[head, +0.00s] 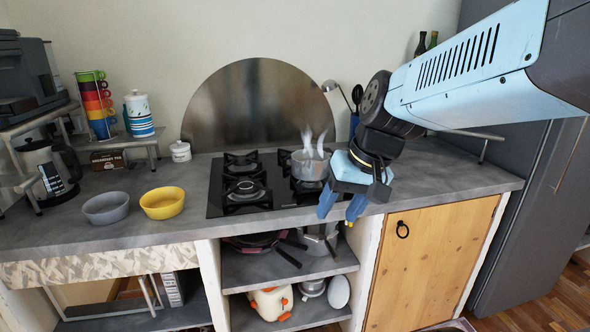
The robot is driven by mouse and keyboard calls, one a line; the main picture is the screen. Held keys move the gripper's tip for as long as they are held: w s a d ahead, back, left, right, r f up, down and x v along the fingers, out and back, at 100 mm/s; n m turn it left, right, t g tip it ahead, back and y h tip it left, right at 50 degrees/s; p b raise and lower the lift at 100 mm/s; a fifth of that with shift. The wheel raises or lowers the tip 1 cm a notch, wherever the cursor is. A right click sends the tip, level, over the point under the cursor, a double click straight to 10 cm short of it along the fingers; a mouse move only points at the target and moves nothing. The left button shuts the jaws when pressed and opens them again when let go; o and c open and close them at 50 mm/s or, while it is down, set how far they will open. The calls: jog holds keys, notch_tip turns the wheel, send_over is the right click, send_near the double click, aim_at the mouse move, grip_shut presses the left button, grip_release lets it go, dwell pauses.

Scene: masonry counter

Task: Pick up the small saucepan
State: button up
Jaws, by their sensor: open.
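A small steel saucepan (308,166) stands upright on a right-hand burner of the black gas hob (228,208). Steam rises from it. Its right side is partly hidden behind my gripper, and I cannot make out its handle. My gripper (341,208) has blue fingers that are apart and empty. It points down, in front and to the right of the saucepan in the picture, over the front edge of the counter. I cannot tell whether it touches anything.
A grey bowl (106,208) and a yellow bowl (162,203) stand left of the hob. A round metal splashback (257,105) rises behind it. Pans (262,241) lie on the shelf below. The counter right of my gripper (450,180) is clear.

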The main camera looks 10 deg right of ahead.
jog(key=w+a+f+m+g+y, duration=0.1)
jog(key=w+a+f+m+y, duration=0.15)
jog(key=w+a+y, duration=0.2)
jog(key=m+t+y, duration=0.4)
jog(key=m+t, duration=0.7)
jog(key=t, duration=0.2)
send_near(309, 167)
jog(key=w+d+f, duration=0.2)
jog(key=w, duration=0.2)
jog(key=x, duration=1.3)
jog(key=shift+w+h, duration=0.25)
jog(key=shift+h, duration=0.1)
jog(key=shift+f, duration=0.1)
grip_shut()
